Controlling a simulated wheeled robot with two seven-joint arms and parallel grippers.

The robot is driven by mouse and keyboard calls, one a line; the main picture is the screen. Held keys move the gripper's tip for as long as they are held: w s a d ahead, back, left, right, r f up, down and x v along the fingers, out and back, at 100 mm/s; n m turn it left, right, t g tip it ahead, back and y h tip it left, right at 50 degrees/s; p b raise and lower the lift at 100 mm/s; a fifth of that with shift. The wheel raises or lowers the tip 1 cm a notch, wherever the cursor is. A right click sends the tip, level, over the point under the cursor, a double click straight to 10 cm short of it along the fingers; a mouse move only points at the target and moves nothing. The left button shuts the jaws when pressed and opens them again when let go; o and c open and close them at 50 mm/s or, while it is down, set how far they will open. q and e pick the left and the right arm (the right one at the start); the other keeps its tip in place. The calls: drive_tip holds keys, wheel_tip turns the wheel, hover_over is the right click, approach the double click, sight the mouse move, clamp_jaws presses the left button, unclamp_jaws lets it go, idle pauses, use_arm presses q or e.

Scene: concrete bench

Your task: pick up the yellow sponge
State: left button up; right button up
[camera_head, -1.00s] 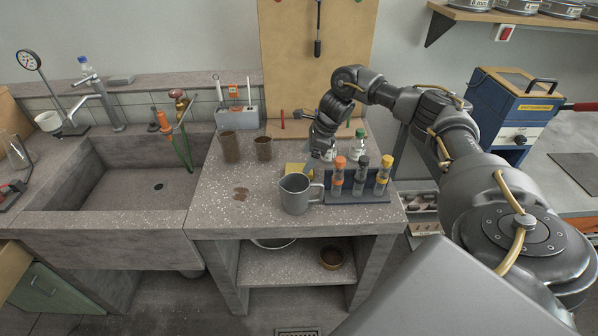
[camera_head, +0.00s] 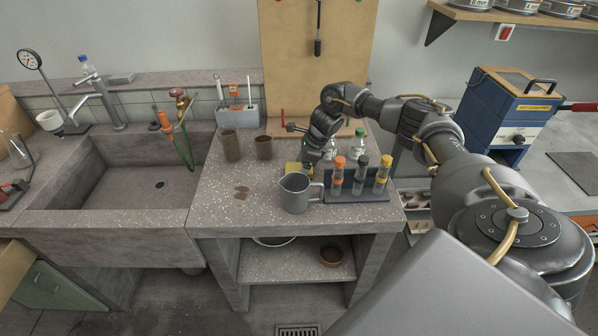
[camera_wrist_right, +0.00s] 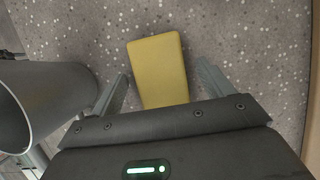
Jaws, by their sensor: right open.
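The yellow sponge (camera_wrist_right: 158,70) lies flat on the speckled bench in the right wrist view, with its near end between the open fingers of my right gripper (camera_wrist_right: 160,88). Neither finger appears to touch it. In the head view only a part of the sponge (camera_head: 292,168) shows, behind a grey metal jug (camera_head: 295,195). My right gripper (camera_head: 308,165) is low over the bench there, its fingertips mostly hidden. The jug (camera_wrist_right: 40,100) stands close beside the left finger in the wrist view. My left gripper is not in view.
A blue rack (camera_head: 355,197) with several capped tubes stands right of the jug. Two brown cups (camera_head: 231,146) and clear bottles (camera_head: 357,143) stand farther back. A sink (camera_head: 120,185) is at the left.

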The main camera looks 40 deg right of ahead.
drive_tip(key=shift+f, duration=0.15)
idle(0.3)
drive_tip(key=c, duration=1)
drive_tip(key=shift+c, duration=0.2)
